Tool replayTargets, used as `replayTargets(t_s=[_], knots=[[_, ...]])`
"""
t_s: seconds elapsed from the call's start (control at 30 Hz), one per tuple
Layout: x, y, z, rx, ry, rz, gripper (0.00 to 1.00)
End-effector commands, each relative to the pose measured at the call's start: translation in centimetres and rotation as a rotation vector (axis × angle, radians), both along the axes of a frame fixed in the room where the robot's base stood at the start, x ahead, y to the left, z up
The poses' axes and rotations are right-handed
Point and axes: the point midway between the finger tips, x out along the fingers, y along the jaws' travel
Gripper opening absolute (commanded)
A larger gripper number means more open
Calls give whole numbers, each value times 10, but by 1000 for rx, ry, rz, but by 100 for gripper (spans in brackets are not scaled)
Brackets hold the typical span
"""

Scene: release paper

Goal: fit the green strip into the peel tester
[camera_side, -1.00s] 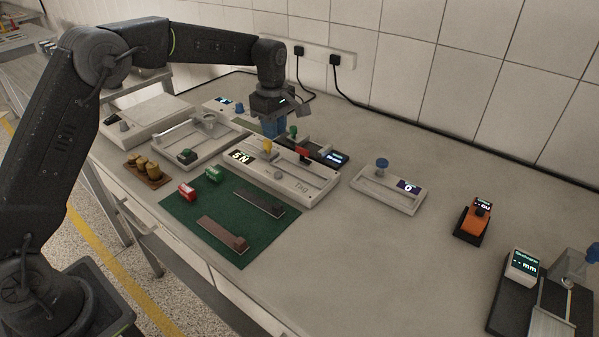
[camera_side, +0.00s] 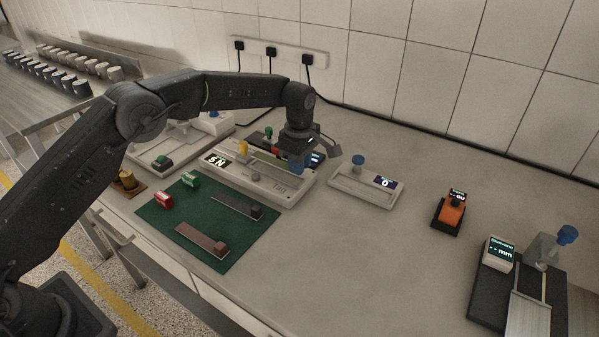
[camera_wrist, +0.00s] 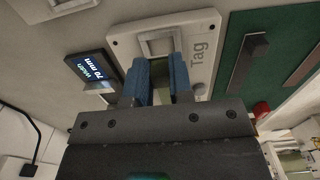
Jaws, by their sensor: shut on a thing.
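The peel tester, a long white instrument (camera_side: 276,187) with a "5 N" display and a yellow knob, stands behind the green mat. Its end marked "Tag" (camera_wrist: 196,24) shows in the wrist view. A thin green strip (camera_side: 262,155) runs along the tester from near the yellow knob toward my gripper. My gripper (camera_side: 297,166) is low over the tester's right end, its blue fingers shut on the green strip. In the wrist view the fingers (camera_wrist: 160,82) point at the tester's slotted end. The strip's held end is hidden there, and I cannot tell whether it touches the tester.
A dark device with a lit display (camera_wrist: 91,70) lies close behind the tester. A small white instrument (camera_side: 366,187) with a blue knob stands just right of my gripper. The green mat (camera_side: 215,225) holds dark bars and small blocks.

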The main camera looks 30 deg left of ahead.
Motion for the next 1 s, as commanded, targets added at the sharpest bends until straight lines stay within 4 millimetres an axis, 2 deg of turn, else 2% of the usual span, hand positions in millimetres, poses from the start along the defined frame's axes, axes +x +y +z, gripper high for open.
replayTargets(t_s=[0.1, 0.2, 0.57, 0.6, 0.83, 1.0], knots=[[-1, 0, -20, 0, 5, 0, 0], [-1, 0, -29, 0, 2, -1, 0], [-1, 0, -33, 0, 1, -1, 0], [-1, 0, -33, 0, 0, -1, 22], [-1, 0, -33, 0, 1, -1, 44], [-1, 0, -33, 0, 1, -1, 46]])
